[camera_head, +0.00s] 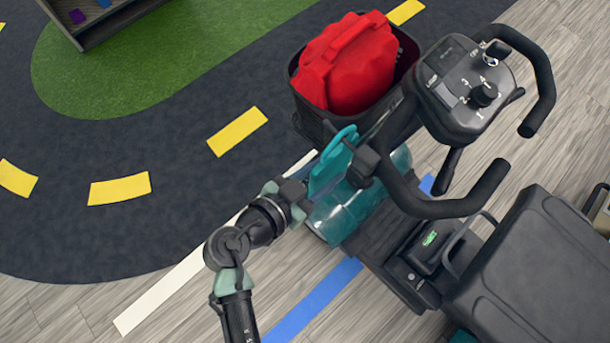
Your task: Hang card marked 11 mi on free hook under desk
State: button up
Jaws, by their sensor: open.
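A teal flat piece with a loop-shaped top (331,165) stands at the front of the scooter, beside the steering column. It may be the card, but no "11 mi" marking is readable on it. My gripper (306,188) is open at the left edge of this teal piece. The fingers are small and partly hidden, so I cannot tell whether they touch it or surround it. I see no desk or hook that I can make out for sure.
A low grey unit (105,30) with small coloured pieces stands at top left. The dark floor at left is clear.

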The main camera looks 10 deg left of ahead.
aim_at(334, 166)
jog(key=shift+x, duration=1.6)
grip_shut()
jog(key=shift+d, duration=0.1)
